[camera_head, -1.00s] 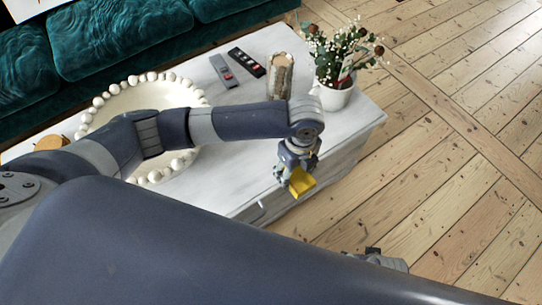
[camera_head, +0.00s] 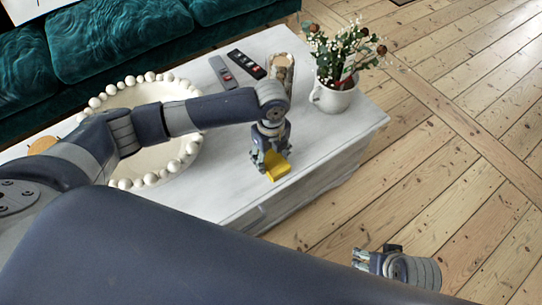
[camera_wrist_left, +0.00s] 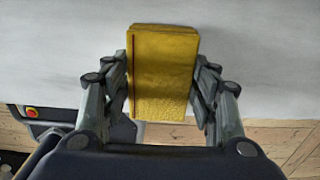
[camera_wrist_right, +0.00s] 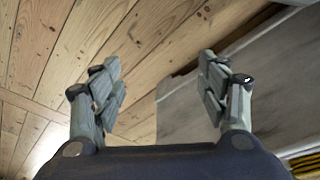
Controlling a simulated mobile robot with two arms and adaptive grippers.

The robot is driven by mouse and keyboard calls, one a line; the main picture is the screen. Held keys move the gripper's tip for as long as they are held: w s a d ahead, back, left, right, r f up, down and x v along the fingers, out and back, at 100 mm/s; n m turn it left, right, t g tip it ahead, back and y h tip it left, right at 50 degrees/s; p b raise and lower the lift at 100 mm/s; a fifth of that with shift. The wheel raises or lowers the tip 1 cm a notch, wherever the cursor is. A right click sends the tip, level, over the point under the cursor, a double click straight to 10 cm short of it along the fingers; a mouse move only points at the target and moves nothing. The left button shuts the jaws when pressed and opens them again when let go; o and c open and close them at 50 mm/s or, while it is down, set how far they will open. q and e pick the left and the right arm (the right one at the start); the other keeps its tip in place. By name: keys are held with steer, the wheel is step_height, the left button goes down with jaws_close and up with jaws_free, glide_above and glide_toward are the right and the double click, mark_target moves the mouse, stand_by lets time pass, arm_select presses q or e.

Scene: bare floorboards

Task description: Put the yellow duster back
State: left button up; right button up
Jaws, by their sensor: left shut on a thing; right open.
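The yellow duster (camera_head: 279,167) is a small yellow block at the front part of the white table (camera_head: 330,130). My left gripper (camera_head: 268,163) is shut on it, and the left wrist view shows the duster (camera_wrist_left: 164,75) between the two fingers (camera_wrist_left: 163,88). The duster is over the white tabletop; I cannot tell for sure whether it touches it. My right gripper (camera_head: 378,256) is open and empty, low over the floor at the front right; it also shows in the right wrist view (camera_wrist_right: 160,85).
A beaded round tray (camera_head: 192,150) takes up the table's left part, partly behind my left arm. Two remotes (camera_head: 222,72), (camera_head: 247,64), a glass jar (camera_head: 283,68) and a potted plant (camera_head: 335,95) stand at the back. A teal sofa (camera_head: 120,40) is behind. The tabletop's right front is clear.

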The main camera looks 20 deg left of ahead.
mark_target(271, 158)
arm_select(q)
steer(key=o, duration=1)
steer(key=shift+f, duration=0.1)
arm_select(e)
steer(key=shift+f, duration=0.1)
arm_select(q)
steer(key=shift+r, duration=0.65)
steer(key=shift+r+p, duration=1.65)
steer(key=shift+r, duration=3.85)
arm_select(e)
step_height(271, 158, down, 11)
steer(key=s, duration=0.1)
steer(key=shift+s+g, duration=0.3)
steer(key=shift+s, duration=0.1)
